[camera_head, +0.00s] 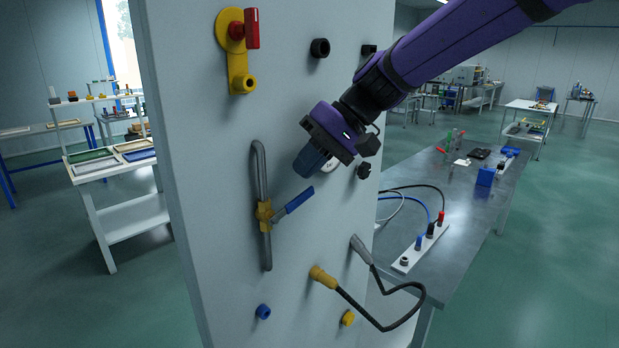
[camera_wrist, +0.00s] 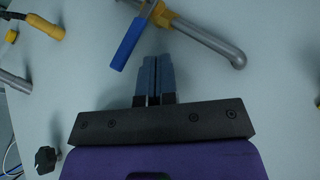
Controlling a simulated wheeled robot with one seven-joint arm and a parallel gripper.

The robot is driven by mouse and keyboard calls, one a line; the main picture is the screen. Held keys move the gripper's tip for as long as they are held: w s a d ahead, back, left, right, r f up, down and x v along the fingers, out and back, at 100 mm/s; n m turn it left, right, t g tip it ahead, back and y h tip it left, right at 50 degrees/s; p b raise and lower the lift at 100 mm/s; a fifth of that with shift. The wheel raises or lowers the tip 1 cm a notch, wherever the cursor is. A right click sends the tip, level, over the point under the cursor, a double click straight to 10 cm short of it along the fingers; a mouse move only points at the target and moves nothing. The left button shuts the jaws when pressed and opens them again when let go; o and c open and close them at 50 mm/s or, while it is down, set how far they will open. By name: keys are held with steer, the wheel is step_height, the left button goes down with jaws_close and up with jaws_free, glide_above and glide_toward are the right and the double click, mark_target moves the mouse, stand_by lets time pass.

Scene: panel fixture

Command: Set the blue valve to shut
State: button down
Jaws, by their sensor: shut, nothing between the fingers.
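The blue valve handle (camera_head: 297,201) is on a brass valve body (camera_head: 264,215) on a vertical grey pipe (camera_head: 259,165) fixed to the panel. The handle points up and right, across the line of the pipe at an angle. In the wrist view, the handle (camera_wrist: 128,44) lies just ahead and left of my gripper (camera_wrist: 155,60), and the grey pipe (camera_wrist: 208,40) runs to the right. In the head view, my gripper (camera_head: 305,168) is above the handle. Its fingers are together and empty, with a visible gap to the handle.
The white panel (camera_head: 215,170) also carries a red-handled yellow valve (camera_head: 240,50), black knobs (camera_head: 320,47), a yellow plug with a black cable (camera_head: 322,277), a grey plug (camera_head: 361,249), a blue knob (camera_head: 263,311) and a yellow knob (camera_head: 348,318). A metal table (camera_head: 465,205) stands behind right.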

steer(key=v, duration=1)
steer(key=n+t+h, duration=0.4)
steer(key=t+h, duration=0.1)
steer(key=h, duration=0.1)
glide_toward(306, 191)
steer(key=shift+s+a+x, duration=0.1)
steer(key=shift+a+x, duration=0.1)
steer(key=shift+x, duration=1.05)
steer(key=shift+s+a+x, duration=0.15)
steer(key=shift+a+x, duration=0.1)
steer(key=shift+x, duration=0.95)
steer(key=shift+s+a+x, duration=0.1)
steer(key=shift+a+x, duration=0.1)
steer(key=shift+x, duration=1.05)
steer(key=shift+d, duration=0.1)
steer(key=shift+w+d+f, duration=0.35)
steer(key=shift+w+f, duration=0.15)
steer(key=shift+f, duration=0.3)
steer(key=shift+r, duration=0.1)
